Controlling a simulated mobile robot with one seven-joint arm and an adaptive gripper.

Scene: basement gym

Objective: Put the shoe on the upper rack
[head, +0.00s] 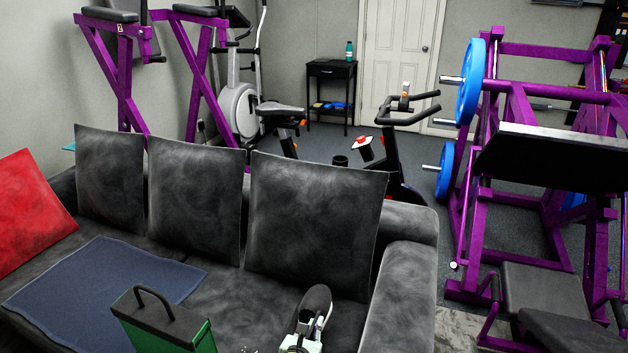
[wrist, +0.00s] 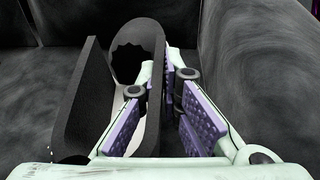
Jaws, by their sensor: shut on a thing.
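A dark grey shoe (head: 317,300) shows in the head view above the right part of the sofa seat. My gripper (head: 304,328) is at its near end. In the wrist view, the shoe (wrist: 78,110) is seen from close up, with its opening towards the camera. My gripper (wrist: 168,105) has its purple-padded fingers on either side of the shoe's right wall, the left finger inside the opening. It is shut on that wall. Whether the shoe touches the seat is unclear. I cannot make out a shoe rack in either view.
The dark grey sofa (head: 404,275) has back cushions (head: 315,220), a red cushion (head: 30,212) and a blue cloth (head: 85,285). A green and black box-like thing (head: 165,325) with a handle stands in front. Purple gym frames (head: 470,235) and an exercise bike (head: 392,160) stand behind.

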